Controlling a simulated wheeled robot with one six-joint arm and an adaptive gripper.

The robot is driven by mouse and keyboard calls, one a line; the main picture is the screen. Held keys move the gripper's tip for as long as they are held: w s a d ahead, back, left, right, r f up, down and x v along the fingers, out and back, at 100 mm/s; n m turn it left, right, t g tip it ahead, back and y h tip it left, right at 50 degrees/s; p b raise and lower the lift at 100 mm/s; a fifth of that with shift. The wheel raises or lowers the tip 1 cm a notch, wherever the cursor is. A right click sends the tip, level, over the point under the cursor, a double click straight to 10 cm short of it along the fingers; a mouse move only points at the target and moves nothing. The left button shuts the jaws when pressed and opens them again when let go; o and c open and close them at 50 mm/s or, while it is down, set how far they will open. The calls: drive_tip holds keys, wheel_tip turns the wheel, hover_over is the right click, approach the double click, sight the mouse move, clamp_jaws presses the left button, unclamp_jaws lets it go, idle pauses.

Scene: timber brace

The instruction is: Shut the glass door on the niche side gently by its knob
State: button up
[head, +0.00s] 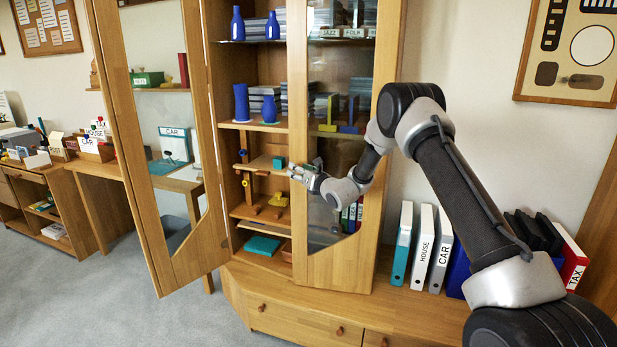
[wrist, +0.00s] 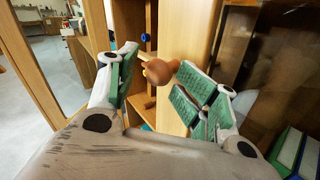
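The cabinet (head: 262,15) has two wood-framed glass doors. The left glass door (head: 165,120) stands wide open in the head view. The right glass door (head: 330,262) covers the right part of the cabinet; I cannot tell how far ajar it is. My gripper (head: 300,172) is at this door's left stile. In the wrist view a round brown knob (wrist: 160,71) sits by a pale wooden stile (wrist: 196,40). My gripper's green-padded fingers (wrist: 163,74) are spread on either side of the knob, with visible gaps. The knob is hidden in the head view.
Shelves between the doors hold blue vases (head: 238,24) and a teal box (head: 262,246). Binders (head: 421,245) stand on the low ledge to the right, under my arm. A desk with card boxes (head: 95,150) is at the left. Carpet (head: 60,300) in front is clear.

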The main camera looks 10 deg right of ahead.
drive_tip(key=v, duration=0.9)
